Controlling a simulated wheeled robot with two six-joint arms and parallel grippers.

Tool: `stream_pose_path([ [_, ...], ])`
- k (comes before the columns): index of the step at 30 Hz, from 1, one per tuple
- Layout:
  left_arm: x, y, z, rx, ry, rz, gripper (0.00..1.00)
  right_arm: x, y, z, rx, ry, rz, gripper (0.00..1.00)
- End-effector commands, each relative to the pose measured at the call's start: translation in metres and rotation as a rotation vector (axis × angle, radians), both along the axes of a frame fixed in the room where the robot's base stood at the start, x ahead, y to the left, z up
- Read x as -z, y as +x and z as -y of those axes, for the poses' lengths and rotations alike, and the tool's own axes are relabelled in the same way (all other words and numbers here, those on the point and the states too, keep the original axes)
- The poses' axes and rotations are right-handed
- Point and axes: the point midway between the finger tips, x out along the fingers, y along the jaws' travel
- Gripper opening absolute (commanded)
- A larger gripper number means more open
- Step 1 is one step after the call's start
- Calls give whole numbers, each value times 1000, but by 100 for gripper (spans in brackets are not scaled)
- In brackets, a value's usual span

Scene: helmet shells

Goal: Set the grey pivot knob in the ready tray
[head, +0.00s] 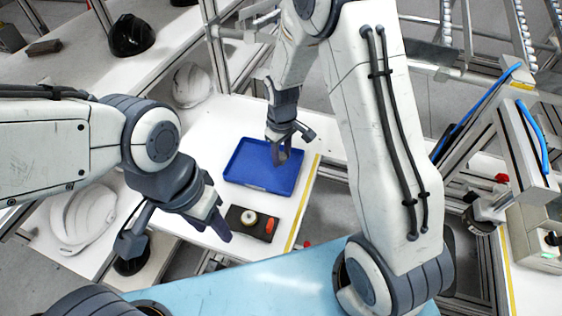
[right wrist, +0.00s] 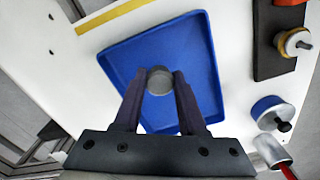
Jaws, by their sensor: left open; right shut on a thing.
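The grey pivot knob (right wrist: 159,80) is a small round grey piece between the fingertips of my right gripper (right wrist: 157,88). The ready tray (right wrist: 195,38) is a shallow blue tray on the white table, behind the knob in the right wrist view. In the head view my right gripper (head: 283,155) reaches down over the blue tray (head: 236,165), and the knob is hard to make out there. I cannot tell whether the knob touches the tray floor. My left gripper (head: 177,234) is open and empty, left of a dark mat.
The dark mat (head: 234,228) in front of the tray carries a white-and-brass round part (head: 249,218) and an orange part (head: 269,225). White helmet shells (head: 75,220) lie at left; a black helmet (head: 131,35) is further back.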

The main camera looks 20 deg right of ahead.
Motion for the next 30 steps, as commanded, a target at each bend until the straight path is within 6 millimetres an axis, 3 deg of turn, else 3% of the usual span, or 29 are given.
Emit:
stream_pose_path([
  [9,-8,0,0,0,0,0,50,37,1,-1,1,-1,-3,0],
  [22,-4,0,0,0,0,0,50,46,1,-1,1,0,0,0],
  [23,-5,0,0,0,0,0,50,46,1,-1,1,0,0,44],
  [25,-5,0,0,0,0,0,50,45,1,-1,1,0,0,70],
  [30,-5,0,0,0,0,0,50,45,1,-1,1,0,0,70],
])
